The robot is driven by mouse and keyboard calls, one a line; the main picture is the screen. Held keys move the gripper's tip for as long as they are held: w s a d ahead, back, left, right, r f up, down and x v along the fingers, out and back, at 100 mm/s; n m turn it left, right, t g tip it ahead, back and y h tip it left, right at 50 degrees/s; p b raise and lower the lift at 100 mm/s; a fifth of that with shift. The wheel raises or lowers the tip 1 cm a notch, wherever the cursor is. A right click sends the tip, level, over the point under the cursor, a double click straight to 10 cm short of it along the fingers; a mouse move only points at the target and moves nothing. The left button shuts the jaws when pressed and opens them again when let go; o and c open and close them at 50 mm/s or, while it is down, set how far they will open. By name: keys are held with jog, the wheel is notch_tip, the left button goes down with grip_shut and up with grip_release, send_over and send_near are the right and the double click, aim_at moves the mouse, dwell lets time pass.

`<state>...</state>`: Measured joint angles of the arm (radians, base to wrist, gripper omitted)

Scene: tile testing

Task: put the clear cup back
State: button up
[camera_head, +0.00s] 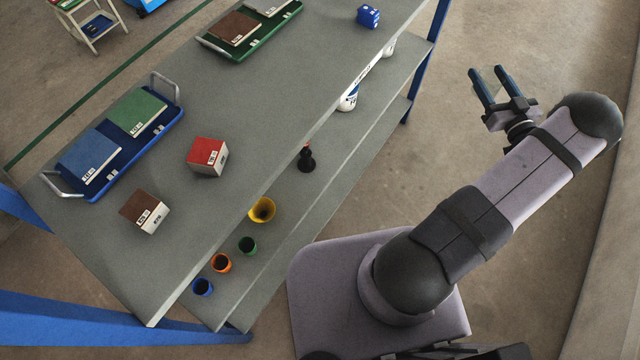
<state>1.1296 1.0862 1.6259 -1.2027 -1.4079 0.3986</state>
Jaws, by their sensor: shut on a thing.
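My gripper (490,82) is at the upper right, raised over the floor and clear of the workbench. Its two dark fingers stand a cup's width apart, shut on the clear cup, whose outline I can barely make out against the floor. On the lower shelf (287,237) stand a blue cup (203,287), an orange cup (221,263), a green cup (247,246) and a larger yellow cup (262,210) in a slanting row. No other clear cup can be made out there.
The bench top (260,110) overhangs the shelf. A black red-tipped item (306,160) and a white container (349,97) stand farther along the shelf. Bare shelf lies between the yellow cup and the black item. The bench top holds a blue tray (169,118), boxes and a green tray (266,40).

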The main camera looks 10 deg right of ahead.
jog(key=w+a+f+n+y+b, duration=0.1)
jog(key=w+a+f+y+b, duration=0.2)
jog(key=a+b, duration=0.35)
jog(key=w+a+f+n+b, duration=0.1)
jog(key=w+a+f+b, duration=0.1)
jog(key=w+a+b, duration=0.45)
jog(key=s+a+f+n+g+y+b, duration=0.1)
jog(key=a+f+n+y+b, duration=0.2)
jog(key=a+b, duration=0.8)
jog(key=a+f+n+g+y+b, duration=0.1)
jog(key=a+f+g+y+b, duration=0.3)
jog(key=a, duration=1.2)
jog(key=s+a+f+n+g+y+b, duration=0.25)
jog(key=s+a+f+b, duration=0.25)
jog(key=a+f+b, duration=0.25)
jog(key=s+a+f+n+g+y+b, duration=0.1)
jog(key=s+a+f+n+y+b, duration=0.15)
jog(key=s+a+f+b, duration=0.45)
jog(key=shift+w+a+f+b, duration=0.3)
jog(key=shift+f+b, duration=0.45)
jog(key=shift+f, duration=0.65)
jog(key=shift+w+a+f+b, duration=0.15)
jog(key=shift+w+f+b, duration=0.25)
jog(key=shift+f+b, duration=0.7)
jog(key=shift+w+a+f+b, duration=0.25)
jog(key=shift+w+f+b, duration=0.15)
jog(key=shift+f, duration=1.3)
jog(key=shift+f, duration=0.1)
